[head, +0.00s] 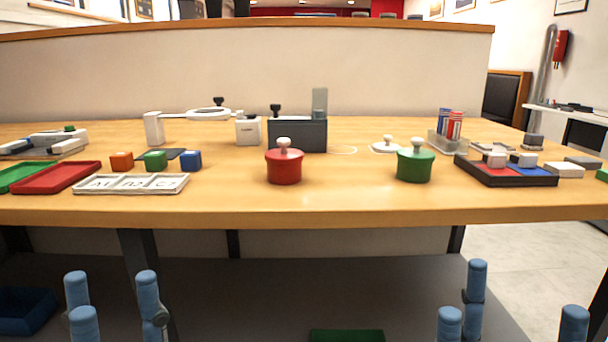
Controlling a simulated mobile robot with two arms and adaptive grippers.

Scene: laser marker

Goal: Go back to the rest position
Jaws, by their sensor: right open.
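My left gripper (112,304) shows at the bottom left, its blue fingers pointing up and standing apart with nothing between them. My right gripper (512,308) shows at the bottom right, its blue fingers spread wide and empty. Both are lower in the picture than the table's front edge and apart from everything on the table. The palms and most of both arms are cut off by the bottom of the picture.
The wooden table (350,205) carries a red knobbed pot (284,168), a green knobbed pot (415,167), a dark device (297,136), small cubes, a white labelled tray (132,191), a red tray (56,178) and a black tray (507,179). A dark blue bin (24,312) lies below at left.

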